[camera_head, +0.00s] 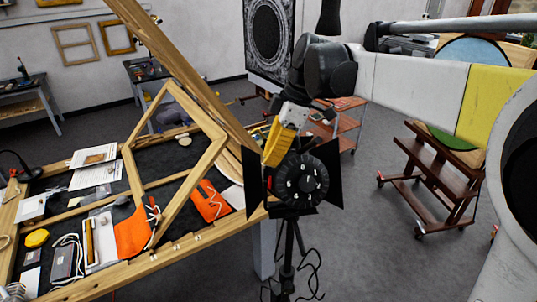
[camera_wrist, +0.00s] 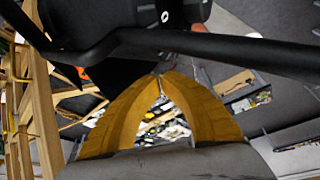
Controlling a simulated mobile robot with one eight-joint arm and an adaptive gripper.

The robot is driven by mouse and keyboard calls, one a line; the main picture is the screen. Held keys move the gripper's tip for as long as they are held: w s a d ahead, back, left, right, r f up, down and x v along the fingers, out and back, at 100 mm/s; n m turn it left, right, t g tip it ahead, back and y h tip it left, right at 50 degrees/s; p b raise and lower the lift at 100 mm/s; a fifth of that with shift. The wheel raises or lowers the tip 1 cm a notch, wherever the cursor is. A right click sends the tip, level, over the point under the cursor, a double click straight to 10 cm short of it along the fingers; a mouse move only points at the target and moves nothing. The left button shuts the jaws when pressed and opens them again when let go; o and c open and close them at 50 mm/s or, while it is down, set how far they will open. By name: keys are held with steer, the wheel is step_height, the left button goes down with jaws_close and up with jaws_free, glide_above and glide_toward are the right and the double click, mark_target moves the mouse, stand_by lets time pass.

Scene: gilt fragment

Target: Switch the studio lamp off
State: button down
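The studio lamp (camera_head: 303,178) is black, on a dark stand with cables. Its round back has a dial with white numerals and faces the head camera, with black flaps at both sides. My gripper (camera_head: 270,158) has yellow fingers and is at the lamp's upper left, overlapping its edge in the head view; I cannot tell whether it touches. In the wrist view the fingertips of my gripper (camera_wrist: 161,76) meet, with nothing seen between them. Black parts, probably of the lamp (camera_wrist: 185,12), and a black bar cross the top there. I cannot make out the lamp's switch or whether it is lit.
A wooden worktable (camera_head: 175,238) at left holds a wooden frame (camera_head: 205,160), orange cloths, papers and small tools. A brown wheeled rack (camera_head: 435,180) stands at right. Grey floor is clear between lamp and rack.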

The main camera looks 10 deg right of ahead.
mark_target(270, 183)
steer(key=p+x, duration=0.1)
steer(key=x, duration=0.6)
steer(key=shift+w+f, duration=0.1)
steer(key=shift+d+f+n+g+h+b, duration=0.15)
steer(key=shift+n+h+b, duration=0.3)
steer(key=shift+h, duration=0.15)
steer(key=shift+d+f+n+g+h+b, duration=0.15)
steer(key=shift+n+h+b, duration=0.25)
steer(key=shift+h, duration=0.2)
steer(key=shift+r, duration=0.1)
steer(key=shift+s+r+p, duration=0.25)
steer(key=shift+r+p, duration=0.25)
steer(key=shift+r, duration=0.25)
